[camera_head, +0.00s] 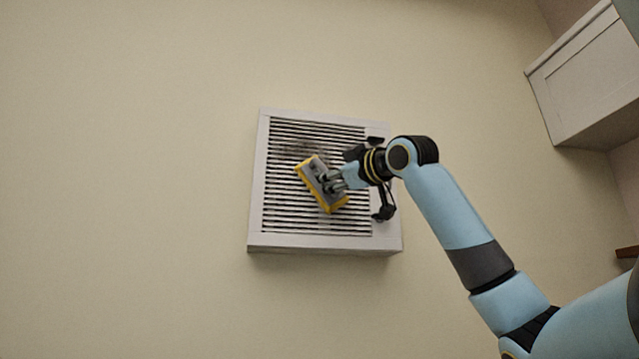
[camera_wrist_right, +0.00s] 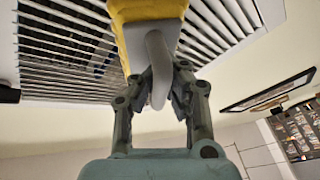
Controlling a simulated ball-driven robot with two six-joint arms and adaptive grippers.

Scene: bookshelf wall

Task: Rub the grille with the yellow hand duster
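The grille (camera_head: 285,219) is a white square frame with dark horizontal slats, fixed on the wall. A dark smudge shows on its upper left slats. My right gripper (camera_head: 330,181) is in front of the grille's middle, shut on the grey handle of the yellow hand duster (camera_head: 308,168). The duster is tilted, its yellow edge close over the slats; I cannot tell if it touches them. In the right wrist view, the gripper fingers (camera_wrist_right: 160,88) close around the duster's handle, with the yellow duster (camera_wrist_right: 145,10) ahead and the grille (camera_wrist_right: 65,50) behind. My left gripper is not in view.
A white cabinet (camera_head: 588,85) hangs at the upper right of the head view. The cream wall (camera_head: 120,180) left of the grille is bare. In the right wrist view, a dark shelf (camera_wrist_right: 268,92) and a filled bookcase (camera_wrist_right: 298,128) show at the right.

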